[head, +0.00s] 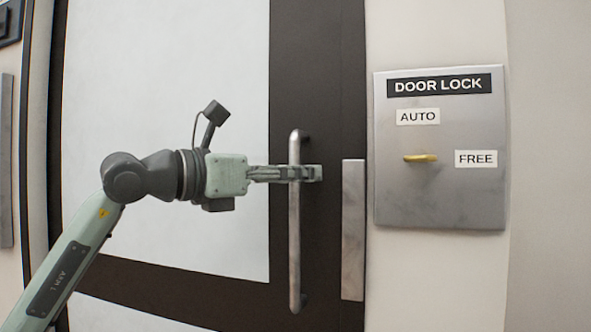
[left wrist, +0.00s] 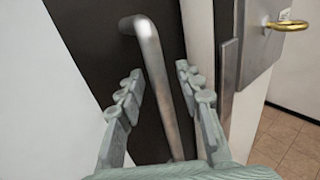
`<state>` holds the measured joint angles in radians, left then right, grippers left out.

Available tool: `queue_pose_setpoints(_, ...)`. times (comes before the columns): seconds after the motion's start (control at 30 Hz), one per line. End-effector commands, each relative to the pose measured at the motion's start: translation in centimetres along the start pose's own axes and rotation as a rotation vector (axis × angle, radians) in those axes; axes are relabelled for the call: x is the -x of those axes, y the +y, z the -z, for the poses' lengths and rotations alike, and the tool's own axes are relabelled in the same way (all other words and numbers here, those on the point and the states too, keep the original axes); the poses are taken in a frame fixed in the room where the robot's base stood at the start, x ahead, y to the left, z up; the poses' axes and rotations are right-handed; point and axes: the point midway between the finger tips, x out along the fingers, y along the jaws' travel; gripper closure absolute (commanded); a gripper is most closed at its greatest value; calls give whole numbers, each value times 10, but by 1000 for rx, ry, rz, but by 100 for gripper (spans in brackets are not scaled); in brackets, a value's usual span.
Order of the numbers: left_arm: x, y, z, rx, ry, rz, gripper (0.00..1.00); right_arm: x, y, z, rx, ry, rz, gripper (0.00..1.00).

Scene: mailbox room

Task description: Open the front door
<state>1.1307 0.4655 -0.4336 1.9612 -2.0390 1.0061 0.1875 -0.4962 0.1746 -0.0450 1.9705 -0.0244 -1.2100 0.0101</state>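The front door (head: 318,80) is dark brown with large pale panels. It looks closed or nearly closed in the head view; I cannot tell whether there is a small gap. Its handle (head: 295,240) is an upright metal bar, also large in the left wrist view (left wrist: 160,75). My left gripper (head: 314,173) reaches the bar at about mid-height from the left. In the left wrist view its two fingers (left wrist: 163,92) are apart, one on each side of the bar, with visible gaps. My right gripper is not in view.
A metal door lock panel (head: 440,205) hangs on the wall right of the door. Its brass knob (head: 420,158) lies horizontal, pointing toward the FREE label (head: 476,159). A metal plate (head: 353,230) sits at the door's right edge. Tiled floor (left wrist: 290,145) shows at lower right.

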Motion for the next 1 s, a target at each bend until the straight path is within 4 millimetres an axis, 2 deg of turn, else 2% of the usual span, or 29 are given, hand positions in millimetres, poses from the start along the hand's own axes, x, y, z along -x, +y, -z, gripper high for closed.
queue_pose_setpoints(0.27, -2, 0, 0, 0, 0, 1, 65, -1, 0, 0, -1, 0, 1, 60)
queue_pose_setpoints(0.53, -2, 0, 0, 1, 0, 1, 99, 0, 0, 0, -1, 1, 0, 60)
queue_pose_setpoints(1.0, -1, 1, 1, 1, 1, 0, 100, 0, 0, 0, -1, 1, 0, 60)
